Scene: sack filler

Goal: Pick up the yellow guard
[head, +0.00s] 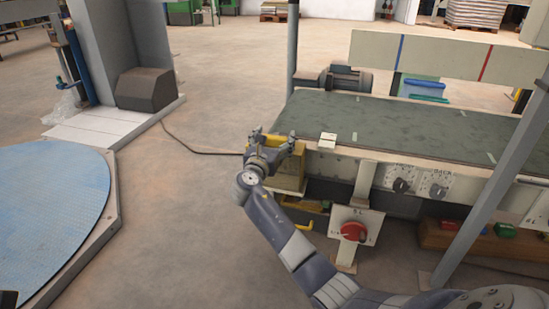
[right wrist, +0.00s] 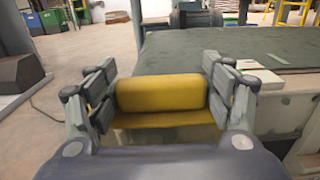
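The yellow guard (head: 291,178) is at the near left end of the conveyor, upright below the belt's corner. In the right wrist view the guard (right wrist: 160,93) shows as a rounded yellow block with a lower yellow ledge. My right gripper (head: 273,138) is at the guard's top, its fingers spread wide. In the right wrist view the fingers of my right gripper (right wrist: 160,95) stand on either side of the block; I cannot tell whether they touch it. My left gripper is not in view.
The conveyor's dark green belt (head: 400,125) extends right of the guard, with a small white box (head: 327,140) on its near edge. A red rotary switch (head: 353,231) sits below. A grey post (head: 500,180) stands at right. Floor left of the guard is clear except for a cable.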

